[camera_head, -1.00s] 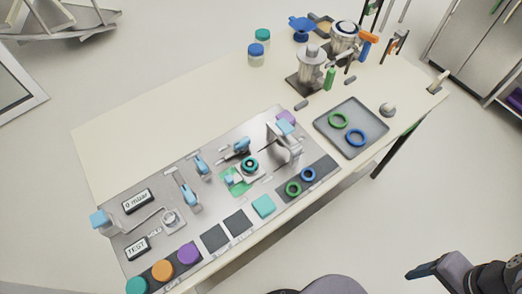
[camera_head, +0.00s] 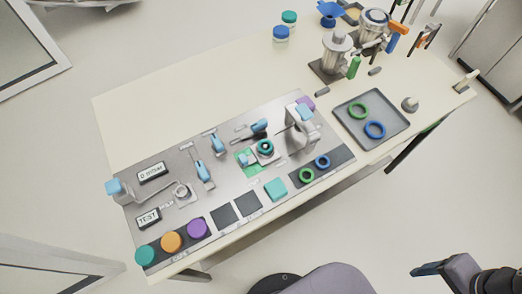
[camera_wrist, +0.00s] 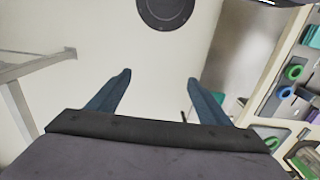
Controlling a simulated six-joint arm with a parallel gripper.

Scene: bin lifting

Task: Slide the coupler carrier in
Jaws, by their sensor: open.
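A small carrier-like block with a dark teal ring (camera_head: 265,147) sits on the metal panel, beside a green patch (camera_head: 246,160). I take it to be the coupler carrier, but it is too small to be sure. A grey upright fixture with a light blue top (camera_head: 303,115) stands just right of it. My gripper (camera_head: 422,270) is at the lower right, off the table and far from the panel. In the wrist view my gripper (camera_wrist: 159,78) is open and empty, with floor beyond its fingers.
The panel (camera_head: 150,200) carries blue-handled clamps, displays, coloured buttons and rings. A grey tray (camera_head: 391,135) with a green and a blue ring lies to its right. Metal vessels (camera_head: 337,55) stand at the back. The table's back left (camera_head: 170,105) is clear.

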